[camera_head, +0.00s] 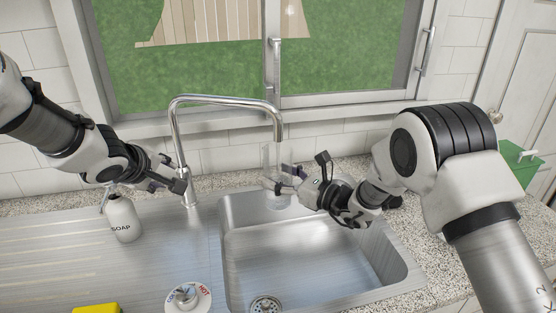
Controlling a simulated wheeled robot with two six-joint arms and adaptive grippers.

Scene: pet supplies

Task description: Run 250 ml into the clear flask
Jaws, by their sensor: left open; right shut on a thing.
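The clear flask (277,160) is upright under the spout end of the chrome tap (225,99), near the back edge of the sink. My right gripper (279,181) is shut on the flask and partly hides its lower part. I cannot tell whether there is water in the flask, and no stream shows clearly. My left gripper (181,180) is open and empty beside the tap's upright pipe. The tap control (186,297), a round white plate with COLD and HOT markings, sits on the counter at the bottom.
The steel sink (300,262) has a drain (265,305) at its front left. A white soap bottle (123,219) stands left of the tap. A yellow object (96,309) shows at the bottom edge. A green box (520,165) is at the far right. The left drainboard is mostly clear.

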